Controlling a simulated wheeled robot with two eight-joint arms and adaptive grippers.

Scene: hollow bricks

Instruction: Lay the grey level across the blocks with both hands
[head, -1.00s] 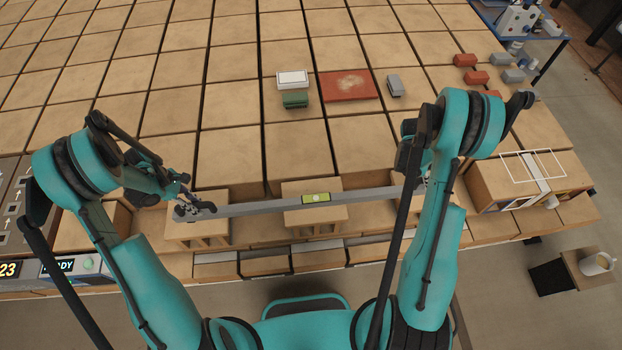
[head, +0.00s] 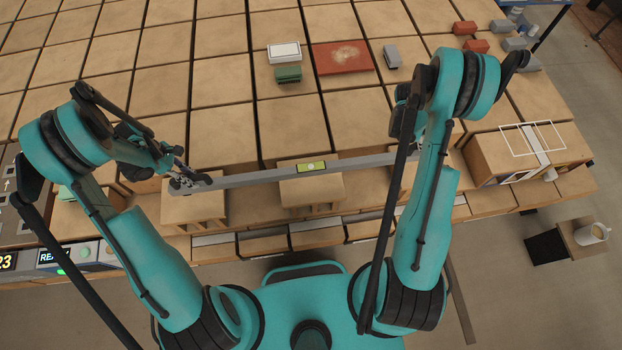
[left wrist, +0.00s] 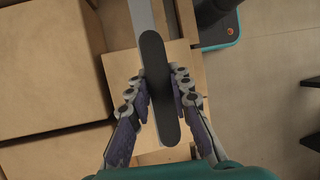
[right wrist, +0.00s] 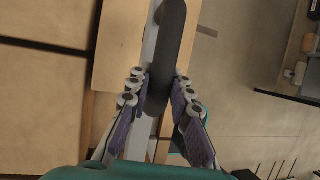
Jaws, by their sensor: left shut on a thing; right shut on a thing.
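The grey level (head: 260,176) is a long bar with a yellow-green vial (head: 311,167) at its middle. It spans over the left block (head: 193,212) and middle block (head: 312,192); whether it touches them I cannot tell. My left gripper (head: 188,183) is shut on its left end; the left wrist view shows the fingers around a dark rounded grip (left wrist: 158,90). My right gripper (right wrist: 157,95) is shut on its other end, around a similar dark grip (right wrist: 167,55). In the head view my right arm mostly hides that end and the block there.
A white-topped box (head: 284,52), a green block (head: 288,74), a red plate (head: 342,57) and a grey brick (head: 392,56) lie farther back. Several red and grey bricks (head: 475,46) are at back right. A wooden box (head: 495,158) stands right of my right arm.

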